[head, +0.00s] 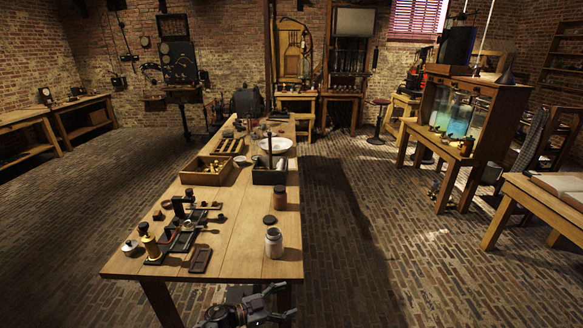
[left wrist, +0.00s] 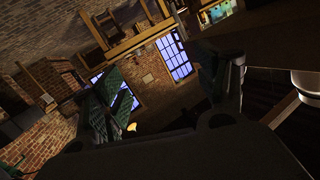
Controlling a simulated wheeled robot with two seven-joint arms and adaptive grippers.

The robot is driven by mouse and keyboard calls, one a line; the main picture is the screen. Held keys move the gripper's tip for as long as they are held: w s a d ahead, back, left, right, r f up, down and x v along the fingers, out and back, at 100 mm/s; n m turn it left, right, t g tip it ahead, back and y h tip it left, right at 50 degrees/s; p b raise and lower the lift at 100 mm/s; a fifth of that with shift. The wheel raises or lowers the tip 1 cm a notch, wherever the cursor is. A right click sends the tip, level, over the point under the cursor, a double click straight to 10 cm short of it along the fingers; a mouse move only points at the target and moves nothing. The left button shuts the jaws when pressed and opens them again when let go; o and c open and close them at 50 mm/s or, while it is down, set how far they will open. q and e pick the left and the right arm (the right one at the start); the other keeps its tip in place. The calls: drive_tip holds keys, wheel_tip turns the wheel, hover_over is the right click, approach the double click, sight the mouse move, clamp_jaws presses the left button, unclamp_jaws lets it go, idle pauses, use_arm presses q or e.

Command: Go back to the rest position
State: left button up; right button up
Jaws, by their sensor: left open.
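My left gripper (head: 285,301) is at the bottom of the head view, just off the near edge of the long wooden table (head: 235,240) and apparently lower than its top. Its fingers are spread with nothing between them. In the left wrist view the two fingers of my left gripper (left wrist: 168,88) stand wide apart, with the room's brick wall and windows behind. A pale jar (head: 273,243) stands upright near the table's near right corner, its lid (head: 269,219) lying behind it. A brown jar (head: 279,198) stands farther back. My right gripper is in neither view.
On the table are brass-and-black instruments (head: 180,229), a small dark tray (head: 200,260), a wooden box of small parts (head: 205,178), a dark box (head: 270,176) and a white bowl (head: 276,145). A side table (head: 545,198) is at right. The brick floor (head: 350,270) between is clear.

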use_arm(q)
drive_tip(key=s+a+f+n+t+y, duration=0.1)
drive_tip(key=s+a+f+n+y, duration=0.25)
drive_tip(key=a+f, duration=0.4)
drive_tip(key=s+a+f+n+t+y, duration=0.1)
drive_tip(key=s+a+f+n+y, duration=0.3)
drive_tip(key=f, duration=0.7)
drive_tip(key=s+a+f+n+t+y, duration=0.1)
drive_tip(key=s+a+f+n+y, duration=0.15)
drive_tip(key=s+a+f, duration=0.55)
drive_tip(key=s+a+f+n+g+y, duration=0.1)
drive_tip(key=s+a+f+g, duration=0.1)
drive_tip(key=s+f, duration=0.4)
drive_tip(key=s+a+f+g+y, duration=0.2)
drive_tip(key=s+f, duration=0.3)
drive_tip(key=s, duration=1.2)
drive_tip(key=s+a+f+n+g+y, duration=0.1)
drive_tip(key=s+f+g, duration=0.3)
drive_tip(key=s, duration=0.7)
wheel_tip(320, 180, down, 3)
drive_tip(key=shift+s+a+r+n+g+y, duration=0.15)
drive_tip(key=shift+s+a+n+g+y, duration=0.2)
drive_tip(key=shift+a, duration=0.45)
